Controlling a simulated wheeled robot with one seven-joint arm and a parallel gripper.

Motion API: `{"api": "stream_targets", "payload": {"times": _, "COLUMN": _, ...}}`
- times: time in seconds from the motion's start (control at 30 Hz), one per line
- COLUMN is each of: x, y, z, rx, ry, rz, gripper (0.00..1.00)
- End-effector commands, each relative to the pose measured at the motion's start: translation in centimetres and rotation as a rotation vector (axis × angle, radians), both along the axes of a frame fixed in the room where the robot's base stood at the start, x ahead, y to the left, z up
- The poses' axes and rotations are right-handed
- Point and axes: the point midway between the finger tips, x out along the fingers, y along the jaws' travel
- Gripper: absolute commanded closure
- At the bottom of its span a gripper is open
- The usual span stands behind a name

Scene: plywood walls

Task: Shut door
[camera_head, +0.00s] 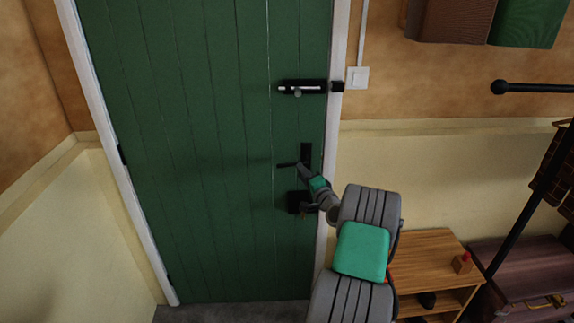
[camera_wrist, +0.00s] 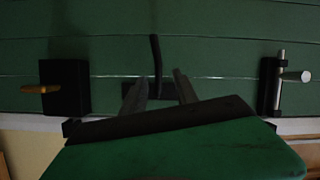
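The green plank door (camera_head: 215,150) stands in its white frame (camera_head: 341,60) and looks flush or nearly flush; I cannot tell if it is latched. Its black lever handle (camera_head: 287,165) sticks out left from a black plate (camera_head: 306,152) near the right edge. My gripper (camera_head: 304,171) is at the handle. In the wrist view, my gripper (camera_wrist: 158,88) has its fingers apart, on either side of the handle's plate. The lever (camera_wrist: 156,54) shows between and beyond the fingertips. Contact with the handle cannot be told.
A slide bolt (camera_head: 302,87) sits above the handle and a black lock box (camera_head: 299,202) below it. A light switch (camera_head: 357,77) is on the wall to the right. A wooden shelf unit (camera_head: 425,245) and a dark chest (camera_head: 515,260) stand at lower right.

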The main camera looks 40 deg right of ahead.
Motion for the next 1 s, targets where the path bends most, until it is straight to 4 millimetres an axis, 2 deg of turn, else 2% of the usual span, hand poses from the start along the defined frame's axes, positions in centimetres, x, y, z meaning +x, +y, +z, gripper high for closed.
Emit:
{"api": "stream_targets", "payload": {"times": 0.13, "x": 2.0, "y": 0.6, "z": 0.0, "rx": 0.021, "ry": 0.002, "rz": 0.018, "gripper": 0.64}}
{"api": "stream_targets", "payload": {"times": 0.33, "x": 5.7, "y": -0.4, "z": -0.1, "rx": 0.018, "ry": 0.004, "rz": 0.015, "gripper": 0.64}}
{"api": "stream_targets", "payload": {"times": 0.5, "x": 7.7, "y": -1.0, "z": -0.3, "rx": 0.018, "ry": 0.005, "rz": 0.013, "gripper": 0.64}}
{"api": "stream_targets", "payload": {"times": 0.77, "x": 7.9, "y": -1.1, "z": -0.4, "rx": 0.018, "ry": 0.006, "rz": 0.012, "gripper": 0.64}}
{"api": "stream_targets", "payload": {"times": 1.0, "x": 7.8, "y": -1.2, "z": -0.4, "rx": 0.018, "ry": 0.007, "rz": 0.010, "gripper": 0.83}}
